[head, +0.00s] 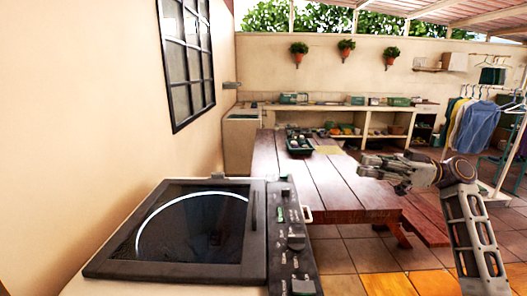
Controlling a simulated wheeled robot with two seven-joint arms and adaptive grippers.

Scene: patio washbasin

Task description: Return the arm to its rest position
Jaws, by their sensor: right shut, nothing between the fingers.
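My right arm comes in from the lower right and is bent. Its gripper (372,167) points left, in the air in front of the wooden table's right side. The right gripper is shut and empty. It looks clear of the table top, though its exact height is hard to tell. My left gripper does not show in the head view.
A washing machine (105,262) with a dark lid and control panel stands close in front. Clothes (476,125) hang on a rack at right. Tiled floor (345,254) lies open at lower right.

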